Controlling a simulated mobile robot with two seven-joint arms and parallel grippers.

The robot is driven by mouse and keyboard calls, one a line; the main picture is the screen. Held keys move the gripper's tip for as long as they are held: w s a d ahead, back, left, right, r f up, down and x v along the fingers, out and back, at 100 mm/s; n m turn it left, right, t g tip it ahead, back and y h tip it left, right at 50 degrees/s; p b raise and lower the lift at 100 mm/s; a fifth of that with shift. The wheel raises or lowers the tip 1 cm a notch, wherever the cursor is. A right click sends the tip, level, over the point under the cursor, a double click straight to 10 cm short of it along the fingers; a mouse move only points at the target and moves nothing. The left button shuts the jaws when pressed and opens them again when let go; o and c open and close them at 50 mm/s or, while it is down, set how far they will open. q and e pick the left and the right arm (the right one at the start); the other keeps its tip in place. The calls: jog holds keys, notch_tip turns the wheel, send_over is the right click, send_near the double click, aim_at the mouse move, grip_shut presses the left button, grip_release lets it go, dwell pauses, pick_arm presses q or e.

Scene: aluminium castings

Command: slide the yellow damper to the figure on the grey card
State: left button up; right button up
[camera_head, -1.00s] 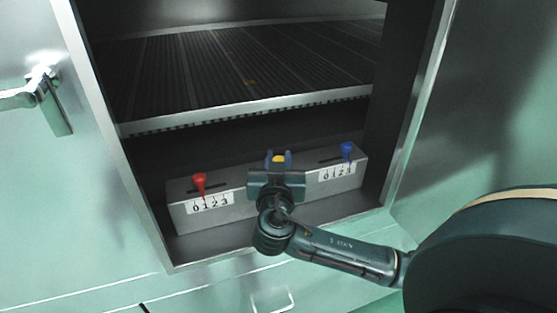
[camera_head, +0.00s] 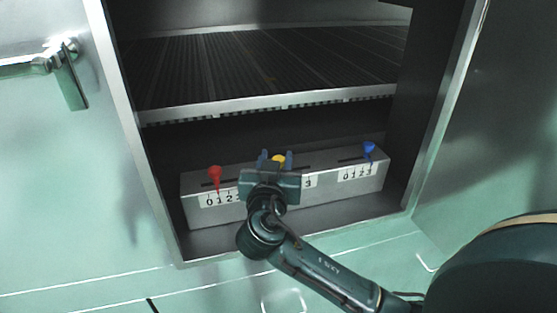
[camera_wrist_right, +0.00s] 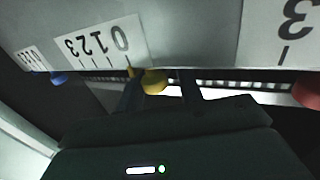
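The yellow damper (camera_head: 279,159) stands on the grey control box (camera_head: 345,188), between the red and blue ones. My right gripper (camera_head: 275,158) has its fingers on either side of the yellow knob. In the right wrist view, the yellow knob (camera_wrist_right: 153,82) sits against one finger, with a gap to the other, so the gripper (camera_wrist_right: 160,92) is open around it. Its scale (camera_wrist_right: 98,42) shows there, with the yellow pointer near the 0 end. In the head view the gripper hides most of this scale. The grey card is not seen. My left gripper is not in view.
A red damper (camera_head: 215,173) is at the left and a blue damper (camera_head: 369,149) at the right, each above a 0–3 scale. A ribbed shelf (camera_head: 270,104) overhangs behind. Metal cabinet walls and frame enclose the opening.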

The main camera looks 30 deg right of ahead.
jog(key=shift+o, duration=0.6)
jog(key=b+v, duration=0.2)
jog(key=v, duration=1.1)
jog(key=shift+s, duration=0.1)
